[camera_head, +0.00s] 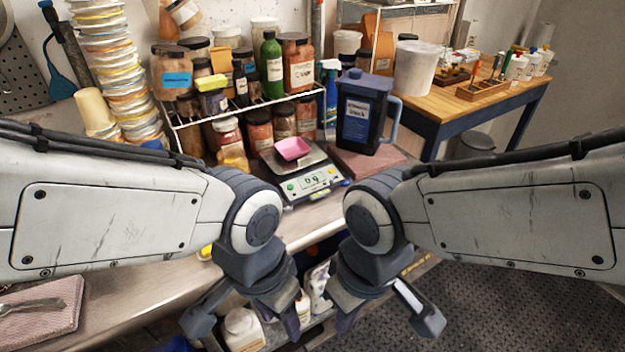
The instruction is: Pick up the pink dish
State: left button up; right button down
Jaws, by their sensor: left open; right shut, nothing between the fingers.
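The pink dish (292,148) is a small shallow square dish. It sits on the pan of a digital scale (312,182) on the metal counter. My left gripper (243,322) is open and empty. It hangs in front of the counter edge, well below and nearer than the dish. My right gripper (385,318) is shut with nothing in it. It is over the floor side, in front of the counter and apart from the dish. Neither gripper touches the dish, and nothing hides it.
A dark blue jug (362,115) stands close right of the scale on a reddish-brown board (362,163). A rack of jars (258,130) is close behind the dish. Stacked tubs (112,70) stand at left. A folded cloth with cutlery (40,308) lies front left.

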aim_at(293, 147)
jog(key=z, duration=1.6)
jog(key=i, duration=1.25)
jog(key=u, duration=3.15)
jog(key=i, duration=0.5)
jog(key=z, duration=0.05)
